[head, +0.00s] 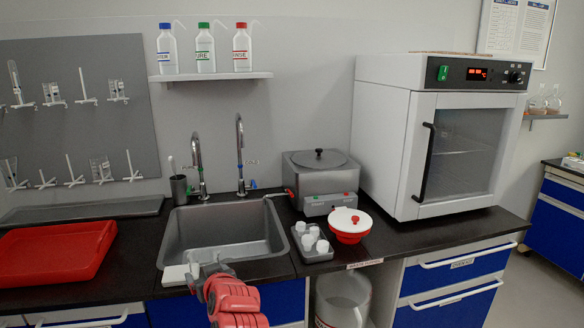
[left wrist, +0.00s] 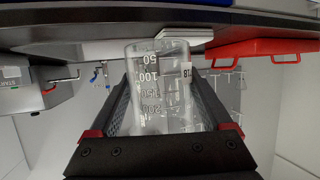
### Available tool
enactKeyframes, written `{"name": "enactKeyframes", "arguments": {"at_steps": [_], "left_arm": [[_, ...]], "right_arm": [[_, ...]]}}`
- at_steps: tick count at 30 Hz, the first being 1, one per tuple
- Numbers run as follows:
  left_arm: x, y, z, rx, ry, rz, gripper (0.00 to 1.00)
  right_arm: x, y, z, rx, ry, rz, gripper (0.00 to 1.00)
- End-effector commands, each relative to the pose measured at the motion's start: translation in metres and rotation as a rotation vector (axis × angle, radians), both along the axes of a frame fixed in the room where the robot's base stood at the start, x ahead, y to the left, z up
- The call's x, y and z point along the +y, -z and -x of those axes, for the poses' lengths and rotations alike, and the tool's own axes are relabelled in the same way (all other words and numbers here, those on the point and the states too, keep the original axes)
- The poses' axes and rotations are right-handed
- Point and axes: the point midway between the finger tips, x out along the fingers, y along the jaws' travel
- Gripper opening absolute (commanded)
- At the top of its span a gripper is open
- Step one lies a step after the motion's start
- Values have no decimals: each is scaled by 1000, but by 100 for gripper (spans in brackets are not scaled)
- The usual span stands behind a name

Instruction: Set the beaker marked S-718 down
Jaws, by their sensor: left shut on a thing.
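My left gripper (head: 197,268) is at the front edge of the sink. In the left wrist view my left gripper (left wrist: 160,130) is shut on a clear glass beaker (left wrist: 158,85), one finger on each side. That picture is upside down, with the counter at the top, and the beaker looks upright. Its scale is readable, and a side label shows only its end, like "18". A white pad (head: 174,276) lies on the counter at the sink's front left corner. It also shows beside the beaker's base in the left wrist view (left wrist: 190,34). Contact cannot be told. My right gripper is not in view.
A grey sink (head: 225,235) with two taps lies behind my gripper. A red tray (head: 50,255) is to the left. To the right are a grey rack with white-capped tubes (head: 312,243), a red and white bowl (head: 349,225), a water bath (head: 320,182) and an oven (head: 440,135).

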Motion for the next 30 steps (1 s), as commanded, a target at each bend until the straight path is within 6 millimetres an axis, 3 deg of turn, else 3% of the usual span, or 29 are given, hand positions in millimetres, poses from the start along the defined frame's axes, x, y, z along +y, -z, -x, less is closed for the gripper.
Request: {"name": "enactKeyframes", "arguments": {"at_steps": [11,17,23,30], "left_arm": [[-3,24,10,1,64,-2,18],[-7,48,20,3,127,0,18],[-12,87,36,7,228,1,18],[-23,154,65,10,406,3,18]], "right_arm": [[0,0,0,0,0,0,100],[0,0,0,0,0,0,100],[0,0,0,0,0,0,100],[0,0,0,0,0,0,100]]}}
